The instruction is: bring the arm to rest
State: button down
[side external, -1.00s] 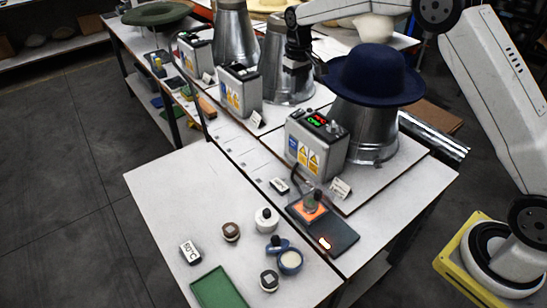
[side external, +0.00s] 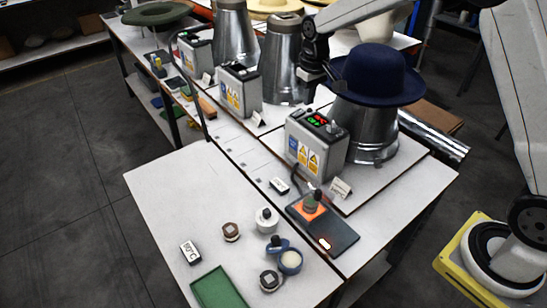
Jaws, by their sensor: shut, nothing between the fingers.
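My gripper (side external: 334,76) is in the side external view, just left of the navy felt hat (side external: 377,72) and above the bench. It is shut and holds nothing. The hat sits upright on a metal cone former (side external: 368,138). The gripper overlaps the hat's left brim edge in the picture; I cannot tell whether they touch. My arm reaches in from the upper right, behind the hat.
A control box (side external: 317,145) with a lit display stands left of the hat. A dark pad (side external: 335,238) with an orange glowing patch lies in front. A green tray (side external: 220,289), small jars and a blue tape roll (side external: 289,261) are on the near table. More cones stand behind.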

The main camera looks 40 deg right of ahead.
jog(key=s+a+f+t, duration=0.1)
jog(key=s+f, duration=0.1)
jog(key=s, duration=0.9)
jog(key=s+a+f, duration=0.1)
jog(key=s+f, duration=0.1)
jog(key=s, duration=1)
jog(key=shift+t, duration=0.4)
